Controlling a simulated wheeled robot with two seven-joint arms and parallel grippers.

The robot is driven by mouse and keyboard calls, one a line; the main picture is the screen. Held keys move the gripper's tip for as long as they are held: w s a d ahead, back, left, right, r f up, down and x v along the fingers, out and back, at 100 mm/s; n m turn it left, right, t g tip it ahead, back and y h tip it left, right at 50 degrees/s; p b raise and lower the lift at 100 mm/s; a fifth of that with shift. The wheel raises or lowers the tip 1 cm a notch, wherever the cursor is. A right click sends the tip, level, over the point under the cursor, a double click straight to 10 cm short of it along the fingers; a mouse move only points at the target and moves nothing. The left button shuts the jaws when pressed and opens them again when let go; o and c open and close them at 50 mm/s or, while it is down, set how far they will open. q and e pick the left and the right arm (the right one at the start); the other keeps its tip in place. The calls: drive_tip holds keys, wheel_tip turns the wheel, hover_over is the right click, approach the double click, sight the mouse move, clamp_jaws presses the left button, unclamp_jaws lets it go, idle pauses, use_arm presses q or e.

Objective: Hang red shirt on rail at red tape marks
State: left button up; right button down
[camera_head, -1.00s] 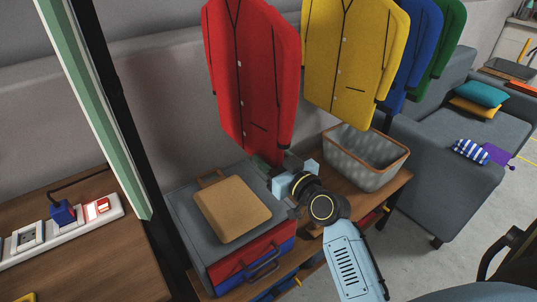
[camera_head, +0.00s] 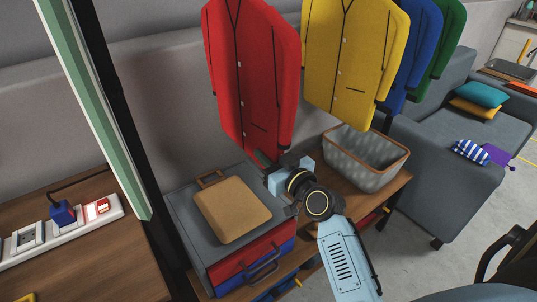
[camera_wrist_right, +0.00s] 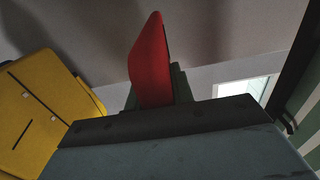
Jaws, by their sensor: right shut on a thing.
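The red shirt (camera_head: 250,75) hangs upright at the top middle of the head view, left of the yellow shirt. Its upper end is cut off by the picture edge. My right gripper (camera_head: 266,160) is at the shirt's bottom edge, shut on it from below. In the right wrist view the red shirt (camera_wrist_right: 150,60) shows as a narrow red shape rising from between the dark fingers (camera_wrist_right: 155,98). The rail and the red tape marks are not in view. My left gripper is not in view.
A yellow shirt (camera_head: 350,60), a blue one (camera_head: 410,50) and a green one (camera_head: 445,45) hang to the right. Below are a grey toolbox (camera_head: 185,215) with a brown board (camera_head: 232,208) on it and a grey basket (camera_head: 367,165). A dark post (camera_head: 120,120) stands left.

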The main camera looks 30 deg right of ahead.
drive_tip(key=shift+r+p, duration=0.4)
drive_tip(key=shift+p, duration=0.05)
drive_tip(key=shift+f, duration=0.1)
drive_tip(key=shift+f+b, duration=0.25)
drive_tip(key=shift+b, duration=0.05)
drive_tip(key=c, duration=1.1)
unclamp_jaws()
drive_tip(key=shift+f, duration=0.1)
